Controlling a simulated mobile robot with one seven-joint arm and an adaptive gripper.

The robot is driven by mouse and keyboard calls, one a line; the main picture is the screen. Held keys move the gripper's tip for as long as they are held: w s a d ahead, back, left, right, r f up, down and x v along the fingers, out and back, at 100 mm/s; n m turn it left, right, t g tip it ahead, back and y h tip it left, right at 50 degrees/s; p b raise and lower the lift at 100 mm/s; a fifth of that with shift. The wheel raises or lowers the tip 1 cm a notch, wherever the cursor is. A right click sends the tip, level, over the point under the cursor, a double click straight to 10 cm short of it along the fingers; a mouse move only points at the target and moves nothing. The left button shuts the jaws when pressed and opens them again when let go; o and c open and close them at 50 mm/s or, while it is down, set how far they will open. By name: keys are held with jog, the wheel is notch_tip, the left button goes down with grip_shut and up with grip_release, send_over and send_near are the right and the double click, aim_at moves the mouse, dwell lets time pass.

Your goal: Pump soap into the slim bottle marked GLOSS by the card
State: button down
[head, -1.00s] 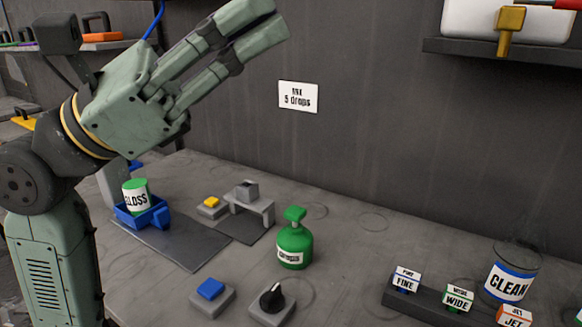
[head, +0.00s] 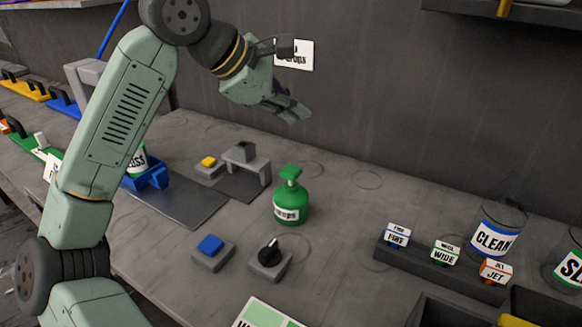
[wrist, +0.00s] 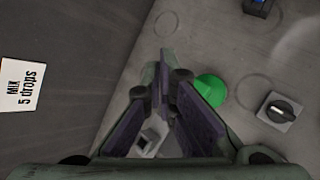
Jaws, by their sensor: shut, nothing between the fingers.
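A green pump bottle (head: 290,207) with a white label stands upright mid-table; its green top shows in the wrist view (wrist: 211,90). The white bottle marked GLOSS (head: 138,160), with a green top, sits in a blue holder (head: 152,181) on the left, partly hidden behind my arm. The white card (head: 300,56) is on the wall; in the wrist view (wrist: 21,86) it reads "MIX 5 drops". My gripper (head: 300,112) is shut and empty, in the air above and behind the pump bottle, not touching it.
A blue button (head: 210,245) and a black knob (head: 269,254) are in front of the pump bottle. A yellow button (head: 208,162) and a small grey stand (head: 246,160) are behind left. A nozzle rack (head: 440,265) and CLEAN jar (head: 497,232) are at right.

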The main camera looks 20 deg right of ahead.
jog(key=shift+f, duration=0.1)
jog(key=b, duration=0.6)
send_near(301, 169)
jog(key=d, duration=0.1)
jog(key=w+d+f, duration=0.1)
jog(key=d, duration=0.1)
jog(key=w+d+f, duration=0.1)
jog(key=d, duration=0.1)
jog(key=shift+f, duration=0.25)
dwell(0.8)
jog(key=shift+f+b, duration=0.4)
jog(key=shift+b, duration=0.25)
jog(key=shift+f+b, duration=0.8)
jog(key=shift+f, duration=0.15)
dwell(0.5)
dwell(0.4)
jog(key=shift+r+p, duration=0.85)
jog(key=shift+r, duration=0.5)
